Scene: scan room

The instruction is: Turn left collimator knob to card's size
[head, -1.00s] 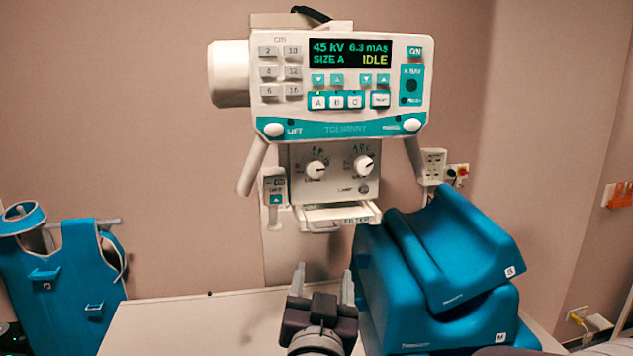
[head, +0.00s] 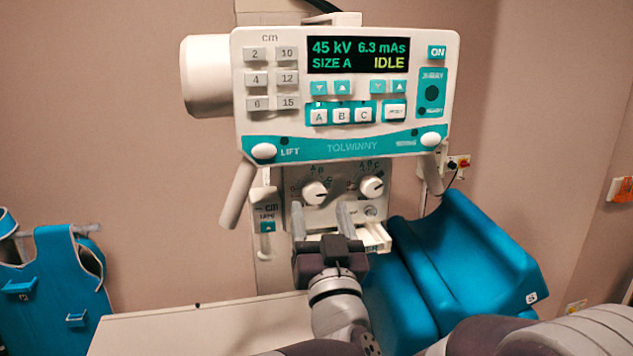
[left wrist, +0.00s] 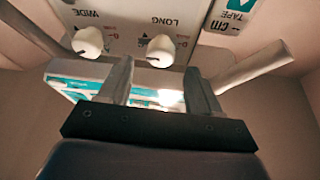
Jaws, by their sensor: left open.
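The left collimator knob (head: 315,192) is a white round knob on the panel under the console, with letters around it. The right knob (head: 371,187) sits beside it. In the left wrist view the left knob (left wrist: 160,50) shows upside down near the word LONG, the other (left wrist: 88,42) near WIDE. My left gripper (head: 321,210) is open and empty, just below and in front of the left knob, not around it. In the left wrist view its fingertips (left wrist: 158,68) are spread on either side below that knob. I cannot make out a size card. My right gripper is out of view.
The console display (head: 358,55) reads 45 kV, 6.3 mAs, SIZE A, IDLE. A white handle bar (head: 238,192) hangs left of the panel. A filter tray (head: 377,238) juts out below.

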